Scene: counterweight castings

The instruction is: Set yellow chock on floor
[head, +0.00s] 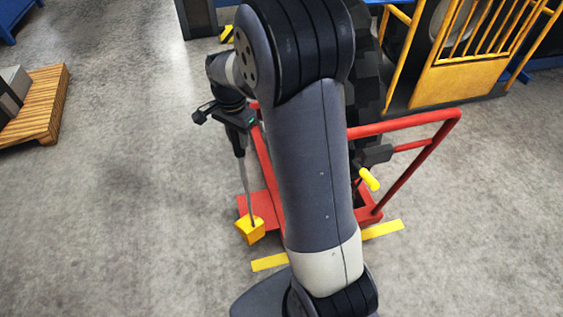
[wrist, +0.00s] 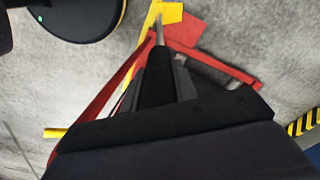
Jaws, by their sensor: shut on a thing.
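The yellow chock (head: 251,231) is a small wedge-like block on a thin grey rod. My gripper (head: 239,148) is shut on the upper, dark part of that rod, above and slightly left of the block. The rod hangs almost upright with the block at its bottom. In the wrist view my gripper (wrist: 157,72) is shut around the dark handle, and the yellow chock (wrist: 170,13) shows at the top edge. In the head view the block overlaps the left corner of a red plate; I cannot tell whether it touches the floor (head: 150,235).
A red cart frame (head: 405,126) with a big black tyre stands behind my arm. Yellow tape (head: 268,263) marks the floor in front of it. A wooden pallet (head: 45,100) is at left and a yellow cage (head: 465,75) at upper right. The floor at left is clear.

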